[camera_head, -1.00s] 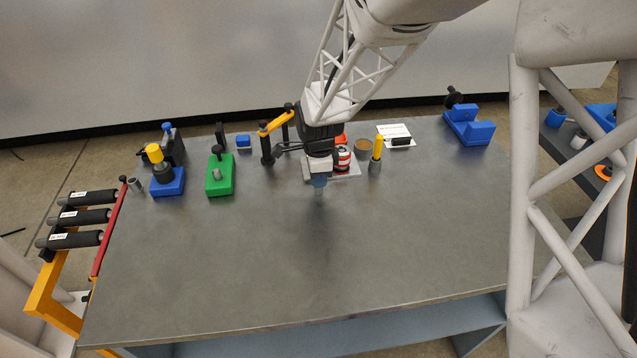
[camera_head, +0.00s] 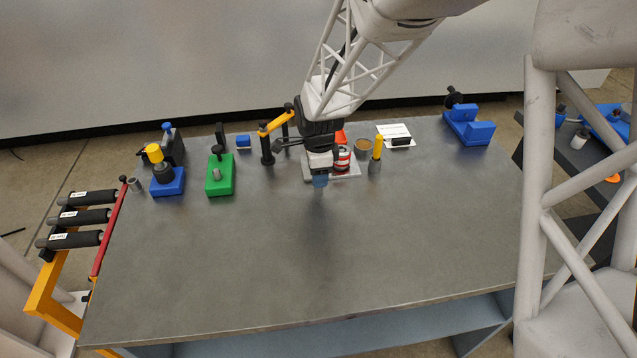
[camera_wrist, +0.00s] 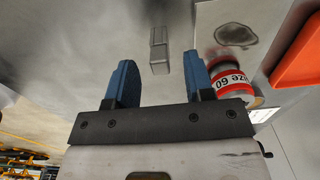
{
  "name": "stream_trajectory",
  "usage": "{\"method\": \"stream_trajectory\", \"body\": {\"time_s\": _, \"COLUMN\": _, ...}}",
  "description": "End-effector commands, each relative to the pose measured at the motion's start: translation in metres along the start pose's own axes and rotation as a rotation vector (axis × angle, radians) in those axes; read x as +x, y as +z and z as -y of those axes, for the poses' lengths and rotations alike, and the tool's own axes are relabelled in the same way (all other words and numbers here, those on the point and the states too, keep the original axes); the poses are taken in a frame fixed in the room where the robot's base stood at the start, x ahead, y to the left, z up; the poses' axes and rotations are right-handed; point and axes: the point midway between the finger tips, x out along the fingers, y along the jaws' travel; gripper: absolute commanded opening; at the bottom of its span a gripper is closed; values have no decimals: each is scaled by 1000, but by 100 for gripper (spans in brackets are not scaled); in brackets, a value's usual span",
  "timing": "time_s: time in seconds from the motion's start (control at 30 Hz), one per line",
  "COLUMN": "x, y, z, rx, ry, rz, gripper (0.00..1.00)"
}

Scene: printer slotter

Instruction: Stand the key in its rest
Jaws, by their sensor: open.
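My gripper (camera_head: 320,182) hangs over the middle of the table, in front of a white plate. Its two blue fingers are open and empty in the wrist view (camera_wrist: 160,82). A small grey block-like piece (camera_wrist: 158,50) shows ahead of the gap between the fingers, apart from both. I cannot tell whether it is the key or the rest. In the head view my gripper hides that spot.
A red-and-white labelled cylinder (camera_wrist: 232,82) is close beside the right finger. An orange tray-like piece (camera_wrist: 300,52) lies beyond it. Green (camera_head: 220,175) and blue (camera_head: 168,188) blocks stand left. A blue cradle (camera_head: 470,128) is at the back right. The table's front is clear.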

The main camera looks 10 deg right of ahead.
Motion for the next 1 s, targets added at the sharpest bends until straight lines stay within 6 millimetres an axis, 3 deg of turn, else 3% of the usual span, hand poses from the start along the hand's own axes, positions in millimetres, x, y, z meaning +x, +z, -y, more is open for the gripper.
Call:
{"method": "stream_trajectory", "body": {"time_s": 0.5, "x": -58, "y": 0, "z": 0, "rx": 0, "ry": -2, "rz": 0, "gripper": 48}}
{"method": "stream_trajectory", "body": {"time_s": 1.0, "x": -63, "y": 0, "z": 0, "rx": 0, "ry": -1, "rz": 0, "gripper": 48}}
